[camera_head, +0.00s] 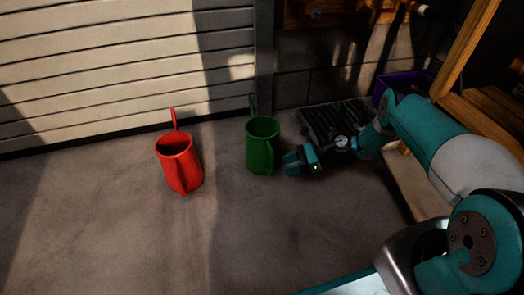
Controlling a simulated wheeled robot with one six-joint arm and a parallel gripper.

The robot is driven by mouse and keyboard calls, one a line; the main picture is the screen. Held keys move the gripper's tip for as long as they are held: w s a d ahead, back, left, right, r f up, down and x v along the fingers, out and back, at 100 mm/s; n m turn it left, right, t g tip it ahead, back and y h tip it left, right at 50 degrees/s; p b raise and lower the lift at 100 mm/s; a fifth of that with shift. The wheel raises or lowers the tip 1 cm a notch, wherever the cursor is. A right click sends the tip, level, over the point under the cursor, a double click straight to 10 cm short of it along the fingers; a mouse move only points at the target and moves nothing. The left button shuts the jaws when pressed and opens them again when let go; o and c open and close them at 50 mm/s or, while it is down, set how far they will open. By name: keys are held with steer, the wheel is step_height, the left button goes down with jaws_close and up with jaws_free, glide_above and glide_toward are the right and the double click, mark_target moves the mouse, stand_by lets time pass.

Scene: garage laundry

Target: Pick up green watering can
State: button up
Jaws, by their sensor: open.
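The green watering can (259,148) stands upright on the concrete floor near the middle of the head view. Its thin upright part shows at the back left, and a handle or spout shows at its front right. My gripper (293,161) is just to the right of the can, pointing left at it and low near the floor. It is open and holds nothing. I cannot tell from this view whether it touches the can. My teal and white arm reaches in from the right.
A red watering can (180,165) stands to the left of the green one. A slatted door (110,65) is behind. A dark ribbed crate (335,118) and a purple bin (400,82) are behind my arm. Wooden shelving (465,50) is at right. The floor in front is clear.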

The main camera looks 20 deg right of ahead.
mark_target(273, 169)
steer(key=b+x, duration=0.1)
steer(key=x, duration=0.1)
steer(key=b+x, duration=0.1)
steer(key=x, duration=0.1)
steer(key=b+x, duration=0.1)
steer(key=x, duration=0.1)
steer(key=shift+s+a+r, duration=0.1)
steer(key=shift+a+r, duration=0.1)
steer(key=shift+r, duration=0.2)
jaws_close()
